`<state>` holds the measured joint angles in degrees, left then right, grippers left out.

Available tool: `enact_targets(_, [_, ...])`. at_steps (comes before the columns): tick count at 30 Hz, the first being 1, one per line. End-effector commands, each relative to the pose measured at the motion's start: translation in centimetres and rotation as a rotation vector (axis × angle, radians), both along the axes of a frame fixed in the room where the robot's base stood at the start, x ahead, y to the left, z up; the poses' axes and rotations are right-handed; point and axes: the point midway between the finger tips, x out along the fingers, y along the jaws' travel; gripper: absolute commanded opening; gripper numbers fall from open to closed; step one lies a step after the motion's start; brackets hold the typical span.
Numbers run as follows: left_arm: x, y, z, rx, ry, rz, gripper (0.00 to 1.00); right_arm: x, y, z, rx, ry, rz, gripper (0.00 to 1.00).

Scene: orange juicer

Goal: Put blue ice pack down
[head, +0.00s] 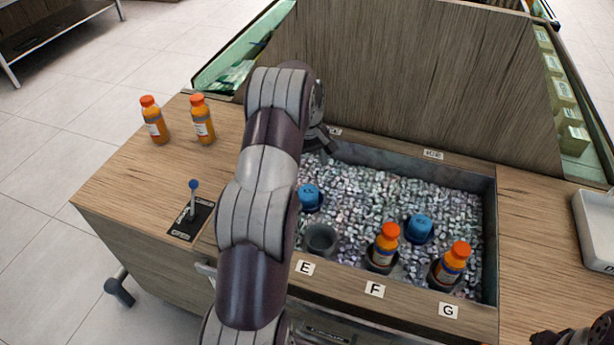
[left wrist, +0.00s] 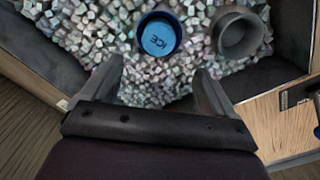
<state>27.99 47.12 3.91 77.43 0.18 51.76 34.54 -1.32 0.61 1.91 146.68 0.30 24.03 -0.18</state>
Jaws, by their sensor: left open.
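One blue ice pack (head: 309,196) sits in the ice bin, left of the middle. In the left wrist view this ice pack (left wrist: 158,37), marked ICE, sits upright in a round holder. A second blue ice pack (head: 420,227) sits between the two bottles in the bin. My left gripper (head: 322,142) is over the bin's back left part, partly hidden by my arm. In the left wrist view its fingers (left wrist: 160,75) are apart and empty, with the ice pack just beyond the tips. My right gripper (head: 577,336) shows only in part at the bottom right corner.
An empty dark holder (head: 320,238) stands beside the first ice pack, behind label E. Orange bottles stand in the bin at F (head: 384,245) and G (head: 452,263). Two more bottles (head: 202,120) stand on the left counter, near a blue-knobbed lever (head: 193,196). A wooden panel (head: 420,70) rises behind the bin.

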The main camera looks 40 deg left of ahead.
Motion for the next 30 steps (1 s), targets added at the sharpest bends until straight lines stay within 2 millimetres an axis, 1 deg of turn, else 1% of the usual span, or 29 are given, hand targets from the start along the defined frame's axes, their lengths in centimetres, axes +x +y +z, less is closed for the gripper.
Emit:
enact_targets(2, [0.0,-0.6,1.0,0.002,-0.005,-0.021,0.88,0.0,0.0,0.1,0.000,0.000,0.000,0.00])
enact_targets(4, [-0.6,-3.3,2.3,0.006,-0.013,-0.113,0.88,0.0,0.0,0.1,0.000,0.000,0.000,0.00])
enact_targets(5, [-1.1,-5.1,3.1,0.010,-0.018,-0.179,0.88,0.0,0.0,0.1,0.000,0.000,0.000,0.00])
enact_targets(6, [-2.2,-8.0,4.1,0.016,-0.031,-0.285,0.88,0.0,0.0,0.1,0.000,0.000,0.000,0.00])
enact_targets(8, [-4.8,-12.6,5.4,0.025,-0.049,-0.467,0.88,0.0,0.0,0.1,0.000,0.000,0.000,0.00])
enact_targets(9, [-7.0,-15.3,6.0,0.033,-0.063,-0.587,0.88,0.0,0.0,0.1,0.000,0.000,0.000,0.00])
enact_targets(11, [-10.6,-18.7,6.6,0.043,-0.079,-0.752,0.88,0.0,0.0,0.1,0.000,0.000,0.000,0.00])
enact_targets(12, [-12.9,-20.4,6.7,0.048,-0.089,-0.849,0.88,0.0,0.0,0.1,0.000,0.000,0.000,0.00])
enact_targets(13, [-14.5,-21.3,6.7,0.053,-0.096,-0.913,0.88,0.0,0.0,0.1,0.000,0.000,0.000,0.00])
enact_targets(15, [-17.5,-22.9,6.6,0.060,-0.107,-1.028,0.88,0.0,0.0,0.1,0.000,0.000,0.000,0.00])
enact_targets(16, [-18.5,-23.2,6.6,0.062,-0.109,-1.060,0.88,0.0,0.0,0.1,0.000,0.000,0.000,0.00])
enact_targets(18, [-19.8,-23.7,6.4,0.065,-0.115,-1.108,0.88,0.0,0.0,0.1,0.000,0.000,0.000,0.00])
enact_targets(20, [-20.2,-23.8,6.4,0.065,-0.115,-1.121,0.88,0.0,0.0,0.1,0.000,0.000,0.000,0.00])
enact_targets(26, [-20.1,-23.8,6.5,0.065,-0.113,-1.118,0.88,0.0,0.0,0.2,0.000,0.000,0.000,0.00])
enact_targets(28, [-20.1,-23.8,7.5,0.065,-0.113,-1.117,0.88,0.0,0.0,1.2,0.000,0.000,0.000,0.00])
enact_targets(29, [-20.1,-23.8,8.4,0.065,-0.113,-1.117,0.88,0.0,0.0,2.1,0.000,0.000,0.000,0.00])
enact_targets(30, [-20.1,-23.7,9.8,0.065,-0.113,-1.116,0.88,0.0,0.0,3.5,0.000,0.000,0.000,0.00])
